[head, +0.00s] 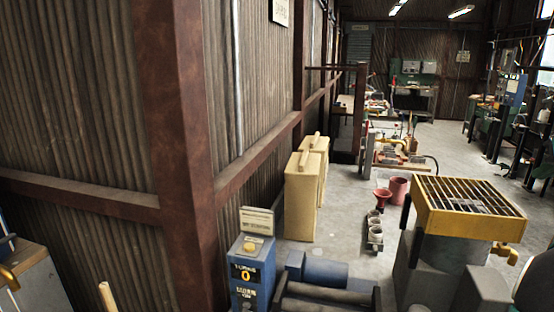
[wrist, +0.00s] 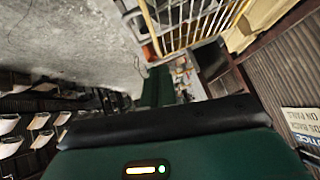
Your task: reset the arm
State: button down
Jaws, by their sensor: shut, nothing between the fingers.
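I do not see my gripper or its fingers in either view. My arm does not show in the head view. The wrist view is tilted, with grey concrete floor (wrist: 60,40) at the upper left and yellow bars (wrist: 190,25) at the top. A sign (wrist: 302,125) on a corrugated wall is at its right edge.
A corrugated wall (head: 80,90) with a rusty post (head: 190,150) fills the left. A blue machine (head: 248,275) showing 0 stands low in the middle. Tan cabinets (head: 302,195), a red bucket (head: 398,190) and a yellow-framed grate (head: 465,208) border the open floor (head: 340,220).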

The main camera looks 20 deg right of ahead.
jog(key=shift+n+g+y, duration=0.3)
jog(key=shift+n+y, duration=0.3)
jog(key=shift+y, duration=0.1)
jog(key=w+a, duration=0.3)
jog(key=a, duration=0.2)
jog(key=w+a+f, duration=0.1)
jog(key=w+a, duration=0.2)
jog(key=a, duration=0.2)
jog(key=w+a, duration=0.3)
jog(key=a, duration=0.3)
jog(key=shift+w+f, duration=0.2)
jog(key=shift+f, duration=0.1)
jog(key=a+f+n+g+y, duration=0.1)
jog(key=a+f, duration=0.3)
jog(key=a, duration=0.6)
jog(key=s+a+f+n, duration=0.1)
jog(key=a+f, duration=0.2)
jog(key=a, duration=0.8)
jog(key=a+f+n+g+y, duration=0.15)
jog(key=a+f, duration=0.25)
jog(key=a, duration=0.6)
jog(key=s+a+f+n, duration=0.3)
jog(key=s+a+f, duration=0.6)
jog(key=a+f, duration=0.1)
jog(key=shift+a+h, duration=0.45)
jog(key=shift+a, duration=0.05)
jog(key=shift+s, duration=0.15)
